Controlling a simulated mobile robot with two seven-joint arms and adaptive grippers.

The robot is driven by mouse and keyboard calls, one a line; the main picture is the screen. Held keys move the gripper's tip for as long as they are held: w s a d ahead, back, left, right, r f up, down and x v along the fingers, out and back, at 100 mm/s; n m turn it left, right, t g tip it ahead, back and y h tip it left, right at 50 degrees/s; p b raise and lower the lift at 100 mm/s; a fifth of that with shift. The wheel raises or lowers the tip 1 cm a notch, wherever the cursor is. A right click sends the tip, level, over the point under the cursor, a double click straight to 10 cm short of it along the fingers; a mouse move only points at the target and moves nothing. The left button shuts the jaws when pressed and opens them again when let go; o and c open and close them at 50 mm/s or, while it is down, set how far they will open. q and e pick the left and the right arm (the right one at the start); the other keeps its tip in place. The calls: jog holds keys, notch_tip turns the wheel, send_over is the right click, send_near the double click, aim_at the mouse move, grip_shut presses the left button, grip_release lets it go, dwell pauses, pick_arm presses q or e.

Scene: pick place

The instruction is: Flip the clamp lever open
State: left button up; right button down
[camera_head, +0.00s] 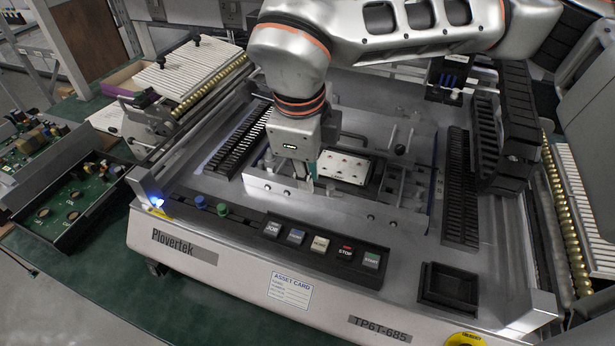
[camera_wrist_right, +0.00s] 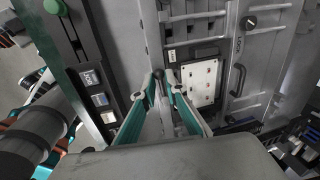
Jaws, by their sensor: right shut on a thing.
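My right gripper (camera_head: 305,177) reaches down from above onto the fixture of the test machine, at the front left of a white plate with dark and red spots (camera_head: 343,167). In the right wrist view its two teal-sided fingers (camera_wrist_right: 163,78) come together around the clamp lever (camera_wrist_right: 158,74), a slim part with a dark tip. The gripper is shut on the lever. The white plate (camera_wrist_right: 200,82) lies just right of the fingers there. In the head view the gripper and arm hide most of the lever. My left gripper is not in view.
A button panel (camera_head: 322,247) lies along the machine's front. A black handle (camera_wrist_right: 238,80) stands beyond the plate. Black slotted rails (camera_head: 460,190) flank the fixture. An empty black tray (camera_head: 449,287) sits front right; a green circuit board (camera_head: 75,198) lies left.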

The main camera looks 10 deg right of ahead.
jog(key=shift+w+r+m, duration=0.1)
jog(key=shift+w+m, duration=0.1)
jog(key=shift+m, duration=0.2)
jog(key=c, duration=2.1)
grip_release()
jog(key=r, duration=0.4)
jog(key=s+r, duration=0.1)
jog(key=r, duration=0.3)
jog(key=s+a+r, duration=0.1)
jog(key=r, duration=0.2)
jog(key=shift+a+r, duration=0.1)
jog(key=shift+r, duration=0.3)
